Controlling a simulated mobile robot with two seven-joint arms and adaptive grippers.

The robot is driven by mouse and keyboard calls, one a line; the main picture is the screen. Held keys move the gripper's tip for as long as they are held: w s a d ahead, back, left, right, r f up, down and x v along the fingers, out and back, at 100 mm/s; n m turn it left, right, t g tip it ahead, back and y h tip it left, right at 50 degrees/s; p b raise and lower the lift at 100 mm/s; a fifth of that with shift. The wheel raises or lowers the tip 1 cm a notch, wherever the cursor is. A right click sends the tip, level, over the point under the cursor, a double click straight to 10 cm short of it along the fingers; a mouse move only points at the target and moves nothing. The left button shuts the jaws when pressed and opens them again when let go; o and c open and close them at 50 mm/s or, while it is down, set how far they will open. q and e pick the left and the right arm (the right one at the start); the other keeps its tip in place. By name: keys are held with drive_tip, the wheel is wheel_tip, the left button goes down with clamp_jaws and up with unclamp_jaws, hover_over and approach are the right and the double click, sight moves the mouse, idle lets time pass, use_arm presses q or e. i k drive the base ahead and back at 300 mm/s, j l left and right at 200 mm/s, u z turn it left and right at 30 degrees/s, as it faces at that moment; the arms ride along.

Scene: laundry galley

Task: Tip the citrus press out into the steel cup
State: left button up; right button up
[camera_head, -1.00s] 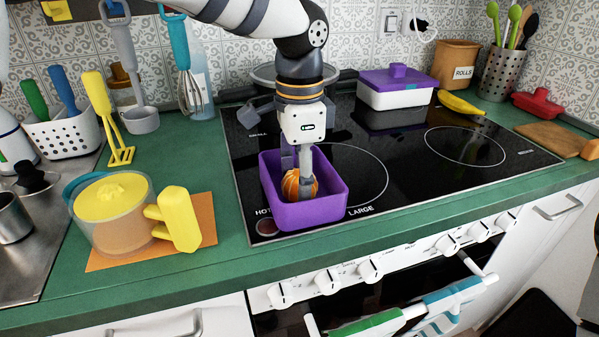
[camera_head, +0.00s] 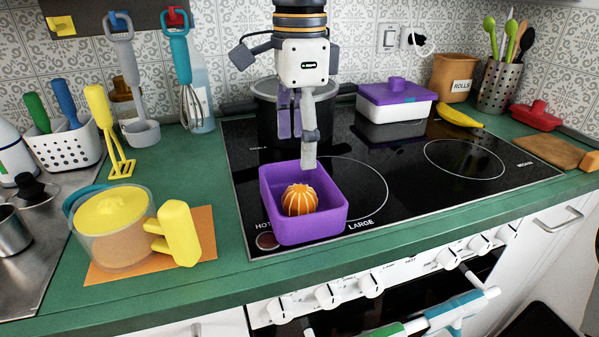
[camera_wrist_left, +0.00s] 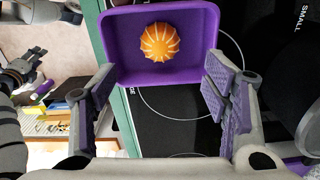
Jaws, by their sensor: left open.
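The citrus press (camera_head: 117,222), a clear jug with a yellow reamer top and yellow handle, stands upright on an orange mat (camera_head: 206,225) at the left of the counter. A steel cup (camera_head: 12,232) stands on the metal drainer at the left edge, partly cut off. My left gripper (camera_head: 298,138) is open and empty above the back of a purple bin (camera_head: 304,228). A striped orange ball (camera_head: 299,199) lies in the bin; the left wrist view shows it too (camera_wrist_left: 160,41). Dark jointed parts of mine at that view's left edge may be my right gripper; its state is unclear.
The bin stands on the black hob (camera_head: 400,185) near its front left. A pot (camera_head: 262,105) stands behind my left gripper. A white basket (camera_head: 62,143), a yellow masher (camera_head: 110,135) and hanging utensils are behind the press. Green counter is clear between mat and hob.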

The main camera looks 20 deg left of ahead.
sight(121, 227)
drive_tip(key=k, duration=1)
